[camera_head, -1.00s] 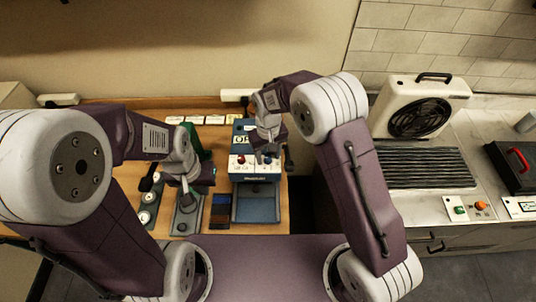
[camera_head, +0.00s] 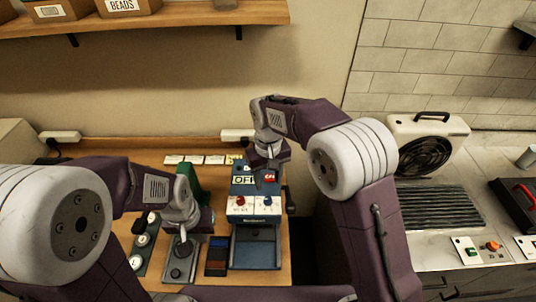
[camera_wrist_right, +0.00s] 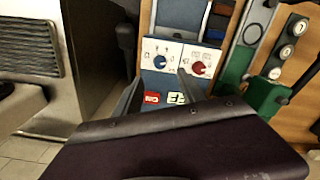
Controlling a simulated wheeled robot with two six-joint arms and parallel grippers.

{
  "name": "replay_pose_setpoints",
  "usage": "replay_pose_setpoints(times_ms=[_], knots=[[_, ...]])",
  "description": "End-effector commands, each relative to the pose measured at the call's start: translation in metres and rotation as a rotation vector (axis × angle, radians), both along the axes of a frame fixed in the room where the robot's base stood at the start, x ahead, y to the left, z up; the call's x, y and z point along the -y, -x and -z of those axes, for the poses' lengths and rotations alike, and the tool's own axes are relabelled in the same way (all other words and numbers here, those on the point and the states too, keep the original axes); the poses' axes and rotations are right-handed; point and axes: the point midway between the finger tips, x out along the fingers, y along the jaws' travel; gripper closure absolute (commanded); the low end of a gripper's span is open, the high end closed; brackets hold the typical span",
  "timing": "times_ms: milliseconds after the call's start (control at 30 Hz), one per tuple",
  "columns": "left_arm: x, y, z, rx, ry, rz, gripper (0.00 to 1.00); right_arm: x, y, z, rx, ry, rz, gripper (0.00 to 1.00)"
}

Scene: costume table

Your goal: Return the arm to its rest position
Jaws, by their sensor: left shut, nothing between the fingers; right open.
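My right gripper (camera_head: 268,174) is open and empty, above the back of the blue machine (camera_head: 257,254). In the right wrist view its two fingers (camera_wrist_right: 160,92) stand apart on either side of the machine's display, with nothing between them. The machine has a white panel (camera_head: 254,208) with a red knob (camera_head: 240,201) and a blue knob (camera_head: 267,201), and an "OFF" sign (camera_head: 243,180) behind it. My left gripper (camera_head: 184,232) is shut and empty, low over a grey device (camera_head: 180,262) on the wooden table, left of the machine. Its fingertips are hard to make out.
A strip of round buttons (camera_head: 141,240) and a green object (camera_head: 192,185) lie near my left gripper. A shelf (camera_head: 190,19) with boxes hangs above. A fan unit (camera_head: 428,143) and a ribbed grey panel (camera_head: 440,200) stand on the right counter.

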Motion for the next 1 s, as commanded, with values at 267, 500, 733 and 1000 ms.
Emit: replay_pose_setpoints(times_ms=[267, 500, 733, 1000], knots=[[0.000, 0.000, 0.000, 0.000, 0.000, 0.000, 1.00, 0.031, 0.005, 0.002, 0.025, -0.011, 0.053, 0.52], [0.000, 0.000, 0.000, 0.000, 0.000, 0.000, 1.00, 0.131, 0.055, 0.018, 0.138, -0.041, 0.239, 0.52], [0.000, 0.000, 0.000, 0.000, 0.000, 0.000, 1.00, 0.187, 0.123, 0.036, 0.227, -0.043, 0.377, 0.52], [0.000, 0.000, 0.081, -0.001, 0.000, 0.000, 1.00, 0.180, 0.147, 0.125, 0.129, -0.039, 0.395, 0.52]])
